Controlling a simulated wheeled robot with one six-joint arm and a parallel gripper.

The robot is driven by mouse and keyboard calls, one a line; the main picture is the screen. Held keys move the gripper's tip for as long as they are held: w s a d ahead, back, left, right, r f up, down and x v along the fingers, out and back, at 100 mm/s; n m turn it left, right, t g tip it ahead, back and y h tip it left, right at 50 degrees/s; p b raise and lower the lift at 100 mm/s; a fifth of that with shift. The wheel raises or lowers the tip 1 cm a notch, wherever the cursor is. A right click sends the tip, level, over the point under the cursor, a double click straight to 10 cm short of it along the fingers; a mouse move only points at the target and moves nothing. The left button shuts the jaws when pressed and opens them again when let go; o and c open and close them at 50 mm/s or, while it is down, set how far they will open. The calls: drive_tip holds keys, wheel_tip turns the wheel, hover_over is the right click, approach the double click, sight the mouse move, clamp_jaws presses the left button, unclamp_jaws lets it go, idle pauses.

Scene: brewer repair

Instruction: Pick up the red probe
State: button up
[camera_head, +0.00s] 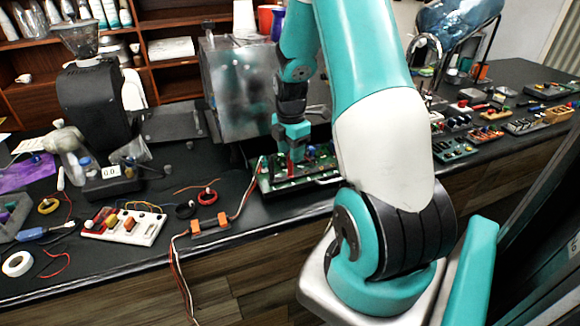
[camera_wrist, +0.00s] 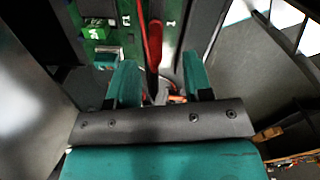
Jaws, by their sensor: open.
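The red probe (camera_wrist: 155,42) shows in the wrist view, a thick red rod with a darker lower part, between and beyond the fingertips. My gripper (camera_wrist: 159,64) is open, with one green finger on each side of it; I cannot tell whether either finger touches it. In the head view my gripper (camera_head: 291,152) points down over the green circuit board (camera_head: 312,181), with a bit of the red probe (camera_head: 292,154) visible at the fingers. The probe's lower end is hidden. A thin red wire runs beside it in the wrist view.
A metal box (camera_head: 238,85) stands close behind the board. An orange block with wires (camera_head: 210,225) and a white board with knobs (camera_head: 124,226) lie to the left. A black grinder (camera_head: 95,100) stands further left. Several small boards (camera_head: 488,136) line the right counter.

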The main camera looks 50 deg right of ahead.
sight(290, 175)
drive_tip(key=shift+w+d+f+p, duration=0.15)
drive_tip(key=shift+f+p, duration=0.3)
drive_tip(key=shift+f, duration=0.7)
drive_tip(key=shift+w+d+f+p, duration=0.1)
drive_tip(key=shift+f+p, duration=0.35)
drive_tip(key=shift+f, duration=0.7)
clamp_jaws()
